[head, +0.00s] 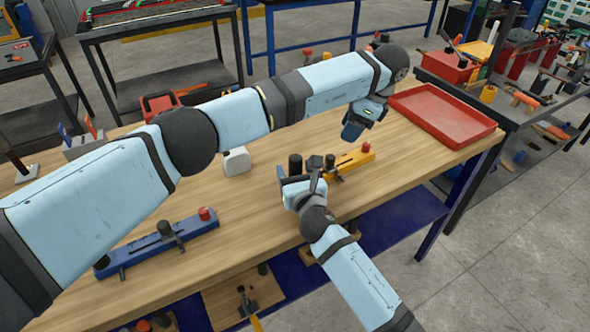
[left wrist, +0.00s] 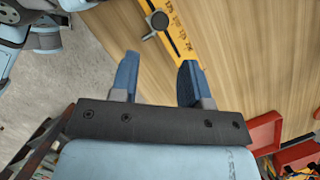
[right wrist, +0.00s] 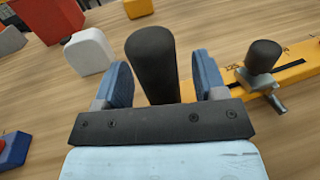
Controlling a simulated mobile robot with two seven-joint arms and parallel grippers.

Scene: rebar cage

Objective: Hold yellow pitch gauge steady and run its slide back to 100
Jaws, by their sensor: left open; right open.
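The yellow pitch gauge (head: 350,163) lies on the wooden table. It has a red knob (head: 366,148) at its far end and a black-knobbed slide (head: 330,161) along its bar. A black upright post (right wrist: 153,60) stands at its near end. My right gripper (right wrist: 160,68) is open, with its blue fingers on either side of the post; contact is not clear. The slide (right wrist: 263,57), with its metal clamp, is to the right of the fingers. My left gripper (left wrist: 160,68) is open and empty above the table, near the gauge's scale (left wrist: 182,35) and slide.
A red tray (head: 445,115) sits at the table's right end. A blue gauge (head: 150,245) lies at the front left. The table's front edge is close to my right arm. Bare wood lies between the gauges.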

